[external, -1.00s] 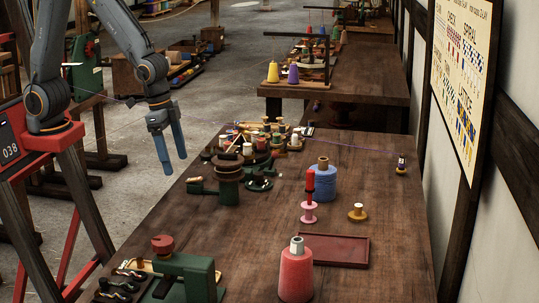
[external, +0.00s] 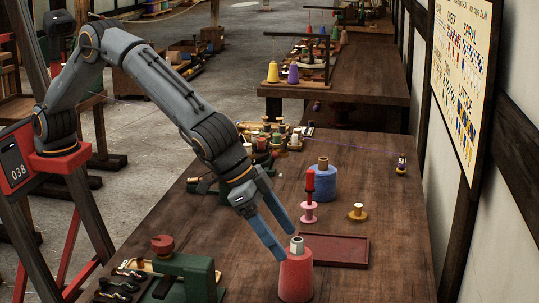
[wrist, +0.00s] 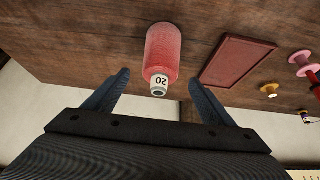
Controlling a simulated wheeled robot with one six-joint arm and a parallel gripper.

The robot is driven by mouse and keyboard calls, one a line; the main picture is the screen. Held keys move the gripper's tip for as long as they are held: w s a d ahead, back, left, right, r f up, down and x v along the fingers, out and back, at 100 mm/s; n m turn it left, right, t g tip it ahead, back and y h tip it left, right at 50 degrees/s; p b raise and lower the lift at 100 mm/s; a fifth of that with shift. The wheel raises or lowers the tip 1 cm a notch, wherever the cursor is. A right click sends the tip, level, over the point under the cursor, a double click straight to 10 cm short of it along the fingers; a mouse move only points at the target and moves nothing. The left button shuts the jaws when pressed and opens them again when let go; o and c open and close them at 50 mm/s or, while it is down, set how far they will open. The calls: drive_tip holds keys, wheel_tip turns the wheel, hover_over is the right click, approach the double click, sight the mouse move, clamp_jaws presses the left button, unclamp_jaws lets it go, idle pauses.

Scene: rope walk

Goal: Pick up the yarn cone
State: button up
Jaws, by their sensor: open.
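The yarn cone is a red-pink cone (external: 296,277) with a pale top, standing upright on the near part of the wooden table. In the wrist view the cone (wrist: 162,54) shows between and beyond my fingers, with "20" on its pale tip. My gripper (external: 284,242) is open and empty, its blue-grey fingers pointing down just above and beside the cone's top. In the wrist view both fingers of my gripper (wrist: 155,92) are spread apart. A blue cone (external: 322,184) stands farther back on the table.
A dark red tray (external: 335,250) lies just right of the cone. A pink spool (external: 309,212) and a small yellow spool (external: 357,212) stand behind the tray. A green device (external: 182,277) stands at the near left. Several spools (external: 272,140) crowd the far left.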

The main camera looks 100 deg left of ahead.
sight(297, 254)
drive_tip(key=shift+w+p+x, duration=0.2)
drive_tip(key=shift+p+x, duration=0.75)
drive_tip(key=shift+x, duration=2.15)
drive_tip(key=shift+r, duration=0.15)
drive_tip(key=c, duration=1.6)
